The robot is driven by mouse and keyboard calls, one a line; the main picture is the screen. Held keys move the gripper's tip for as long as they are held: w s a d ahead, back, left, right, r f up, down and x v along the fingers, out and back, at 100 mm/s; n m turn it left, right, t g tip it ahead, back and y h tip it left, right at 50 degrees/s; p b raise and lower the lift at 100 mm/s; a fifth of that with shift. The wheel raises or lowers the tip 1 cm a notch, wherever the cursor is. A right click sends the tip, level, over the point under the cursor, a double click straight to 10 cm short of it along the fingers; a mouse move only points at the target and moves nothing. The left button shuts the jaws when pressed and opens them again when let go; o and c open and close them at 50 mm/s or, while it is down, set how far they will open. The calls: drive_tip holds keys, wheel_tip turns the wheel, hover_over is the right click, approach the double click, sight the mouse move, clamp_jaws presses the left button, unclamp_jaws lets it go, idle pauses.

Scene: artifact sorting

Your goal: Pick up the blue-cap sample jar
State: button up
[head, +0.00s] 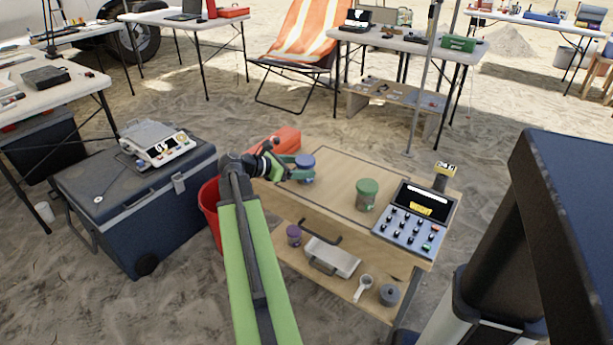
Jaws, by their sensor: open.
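The blue-cap sample jar (305,175) stands on the wooden table (325,163), toward its left end. My gripper (297,170) is open at the left side of the jar, with its green fingers reaching toward it. One finger seems to lie beside or behind the jar; whether it touches cannot be told. My green arm comes up from the bottom of the view and hides part of the table's left end.
A lower shelf holds a purple-cap jar (294,235), a white tray (332,258) and a scoop (363,287). A red bucket (209,208) and a blue cooler (140,215) stand left.

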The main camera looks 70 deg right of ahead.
sight(312, 168)
drive_tip(key=b+x, duration=0.1)
drive_tip(key=x, duration=0.1)
drive_tip(key=b+x, duration=0.1)
drive_tip(key=x, duration=0.2)
drive_tip(key=shift+s+a+f, duration=0.15)
drive_tip(key=shift+a+f, duration=0.05)
drive_tip(key=shift+a, duration=0.1)
drive_tip(key=shift+s+d, duration=0.15)
drive_tip(key=shift+r, duration=0.1)
drive_tip(key=c, duration=1.6)
drive_tip(key=shift+o, duration=0.2)
